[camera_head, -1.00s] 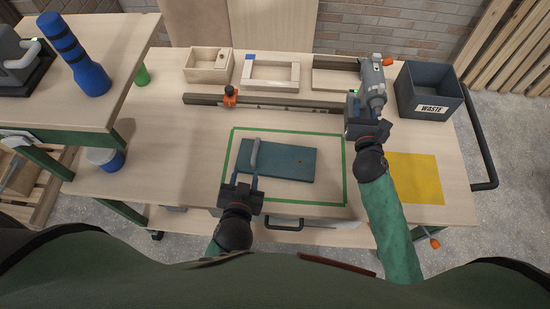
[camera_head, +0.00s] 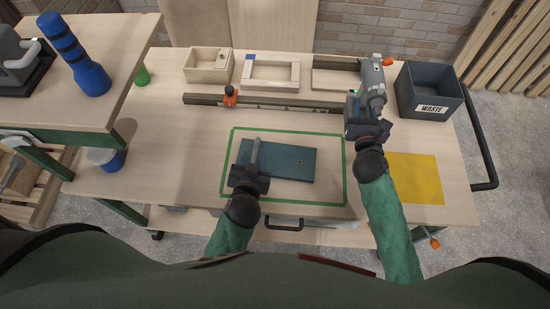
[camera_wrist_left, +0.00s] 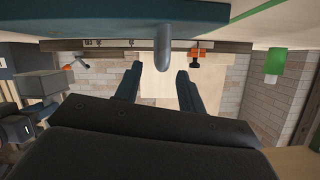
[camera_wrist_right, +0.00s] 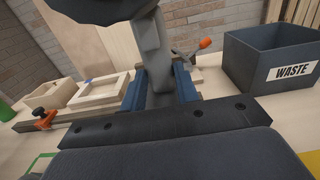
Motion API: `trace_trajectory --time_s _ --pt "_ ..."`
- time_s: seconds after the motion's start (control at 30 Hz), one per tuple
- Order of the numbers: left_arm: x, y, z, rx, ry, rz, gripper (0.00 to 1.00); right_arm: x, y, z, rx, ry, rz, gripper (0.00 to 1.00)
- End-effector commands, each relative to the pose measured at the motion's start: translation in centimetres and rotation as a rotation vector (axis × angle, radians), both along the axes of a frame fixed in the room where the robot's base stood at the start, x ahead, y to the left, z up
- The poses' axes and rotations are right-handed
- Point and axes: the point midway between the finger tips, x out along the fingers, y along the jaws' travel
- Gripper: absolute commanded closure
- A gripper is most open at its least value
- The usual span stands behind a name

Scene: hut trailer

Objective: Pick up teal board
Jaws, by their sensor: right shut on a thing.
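The teal board (camera_head: 292,163) lies flat inside the green outline on the workbench. A grey upright handle (camera_head: 255,150) stands at its left part; it hangs between the fingers in the left wrist view (camera_wrist_left: 163,50), where the board (camera_wrist_left: 110,22) spans the top. My left gripper (camera_head: 252,170) is at the board's left part, with its fingers (camera_wrist_left: 158,85) open on either side of the handle, apart from it. My right gripper (camera_head: 364,112) is shut on the grey power tool (camera_head: 374,85), whose grip shows between its fingers in the right wrist view (camera_wrist_right: 158,65).
A dark waste bin (camera_head: 428,92) stands at the back right. A yellow mat (camera_head: 415,178) lies right of the green outline (camera_head: 345,180). A long rail (camera_head: 200,99) with an orange clamp (camera_head: 230,96) runs behind the board. Wooden trays (camera_head: 208,66) stand at the back.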

Motion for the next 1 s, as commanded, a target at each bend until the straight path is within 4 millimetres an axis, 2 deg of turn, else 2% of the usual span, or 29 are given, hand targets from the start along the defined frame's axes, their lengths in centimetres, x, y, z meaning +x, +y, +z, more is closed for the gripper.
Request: trace_trajectory --time_s 0.5,0.83,0.87,1.0 --pt "4.3 0.0 -1.7 0.000 0.001 0.000 0.60 0.0 0.0 0.2 0.000 -0.003 0.000 1.00" --pt "4.6 0.0 -1.8 0.000 0.001 0.000 0.60 0.0 0.0 0.2 0.000 -0.003 0.000 1.00" --pt "4.6 0.0 -1.8 0.000 0.001 0.000 0.64 0.0 0.0 0.2 0.000 -0.003 0.000 1.00" --pt "4.6 0.0 -1.8 0.000 0.001 0.000 0.92 0.0 0.0 0.2 0.000 -0.003 0.000 1.00"
